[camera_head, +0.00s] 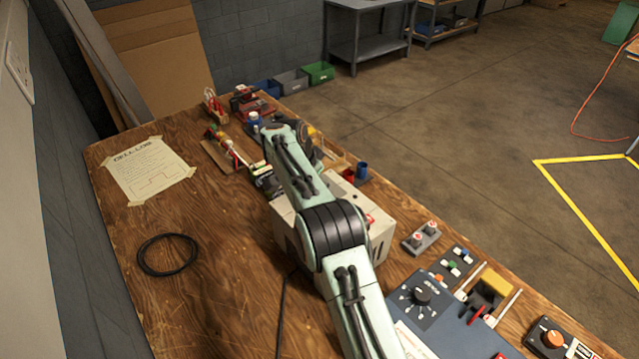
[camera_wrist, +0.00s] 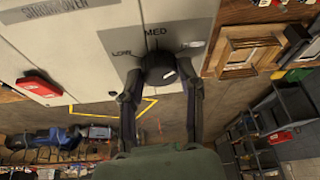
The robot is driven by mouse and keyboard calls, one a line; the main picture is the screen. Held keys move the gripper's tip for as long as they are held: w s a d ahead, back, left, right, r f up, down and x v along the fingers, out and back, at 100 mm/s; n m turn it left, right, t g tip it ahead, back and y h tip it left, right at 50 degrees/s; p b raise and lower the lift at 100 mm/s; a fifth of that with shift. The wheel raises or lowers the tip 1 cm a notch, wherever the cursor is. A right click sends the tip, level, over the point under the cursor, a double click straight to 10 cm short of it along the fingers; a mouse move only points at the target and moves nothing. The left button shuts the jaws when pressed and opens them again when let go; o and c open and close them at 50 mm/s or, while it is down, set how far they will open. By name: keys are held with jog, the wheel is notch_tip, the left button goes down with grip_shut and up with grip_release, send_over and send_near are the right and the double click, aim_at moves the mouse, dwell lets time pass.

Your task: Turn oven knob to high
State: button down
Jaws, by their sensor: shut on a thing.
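The oven is a white box (camera_head: 378,232) on the wooden bench, partly behind my arm in the head view. No HIGH label is readable. My gripper (camera_wrist: 158,82) has one finger on each side of the knob and is shut on it. A small pale mark shows on the knob's lower right; I cannot tell the exact setting. The head view does not show the fingers clearly.
A wooden frame (camera_wrist: 245,52) stands right of the oven in the wrist view. Blue and red cups (camera_head: 362,171) stand beyond the oven. A blue panel with a dial (camera_head: 423,297) is at the front right. A black cable loop (camera_head: 168,254) lies on clear bench at left.

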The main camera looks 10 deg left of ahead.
jog(key=shift+f, duration=0.1)
dwell(0.3)
jog(key=c, duration=0.7)
grip_release()
jog(key=v, duration=1.2)
